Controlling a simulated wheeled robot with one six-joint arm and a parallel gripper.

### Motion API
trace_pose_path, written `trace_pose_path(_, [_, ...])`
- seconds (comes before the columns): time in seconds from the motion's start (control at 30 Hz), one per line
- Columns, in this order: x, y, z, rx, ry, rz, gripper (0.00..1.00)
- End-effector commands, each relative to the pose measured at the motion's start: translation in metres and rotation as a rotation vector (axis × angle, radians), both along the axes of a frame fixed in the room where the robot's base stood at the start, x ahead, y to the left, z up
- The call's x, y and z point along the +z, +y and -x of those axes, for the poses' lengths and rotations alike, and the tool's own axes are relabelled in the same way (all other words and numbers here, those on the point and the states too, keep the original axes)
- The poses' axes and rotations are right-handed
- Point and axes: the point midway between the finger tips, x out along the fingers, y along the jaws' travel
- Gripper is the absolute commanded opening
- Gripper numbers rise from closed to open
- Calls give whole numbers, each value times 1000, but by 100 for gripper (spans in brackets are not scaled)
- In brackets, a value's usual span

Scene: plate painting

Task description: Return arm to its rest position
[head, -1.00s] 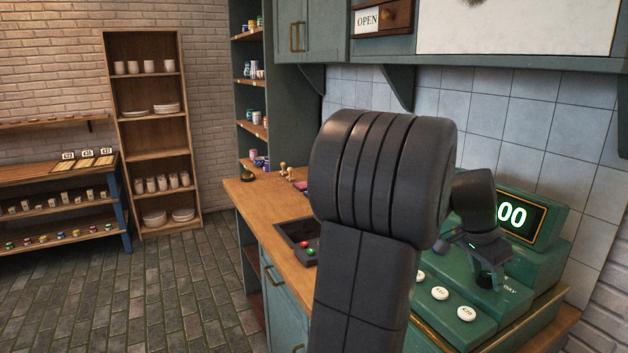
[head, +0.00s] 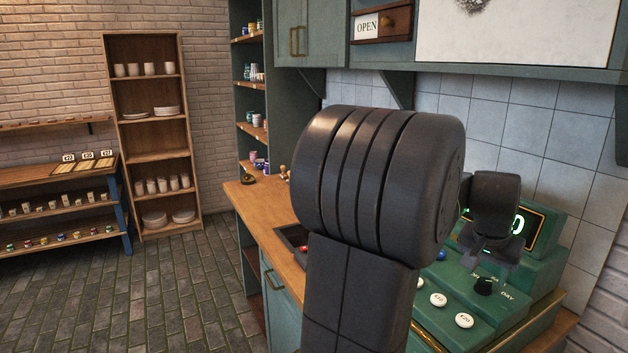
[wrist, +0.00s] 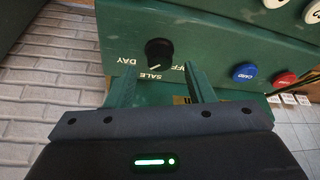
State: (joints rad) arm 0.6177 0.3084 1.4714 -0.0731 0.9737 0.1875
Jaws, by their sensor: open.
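My gripper (head: 492,255) hangs above and in front of the green cash register (head: 555,262) in the head view, partly hiding its lit display (head: 528,226). In the wrist view my gripper (wrist: 162,82) is open, with two green fingers apart and nothing between them. The black knob (wrist: 158,50) on the register, beside the words "SALE", "OFF" and "DAY", lies beyond the fingertips. The knob also shows in the head view (head: 484,287), just below my gripper. My dark arm fills the middle of the head view and hides part of the counter.
The wooden counter (head: 258,208) runs along the left of my arm, with small items at its far end. Green upper cabinets (head: 311,32) and a shelf hang above. A tall wooden shelf (head: 152,157) with dishes stands at the back left. The brick floor (head: 165,290) is clear.

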Motion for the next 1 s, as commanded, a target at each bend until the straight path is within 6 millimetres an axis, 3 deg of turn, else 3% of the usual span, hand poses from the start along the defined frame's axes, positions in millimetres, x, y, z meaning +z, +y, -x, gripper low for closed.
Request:
trace_pose_path(0.2, [41,12,12,-1,-2,2,49])
trace_pose_path(0.43, [72,21,21,-2,-2,1,49])
trace_pose_path(1.0, [81,24,25,-1,2,-1,49])
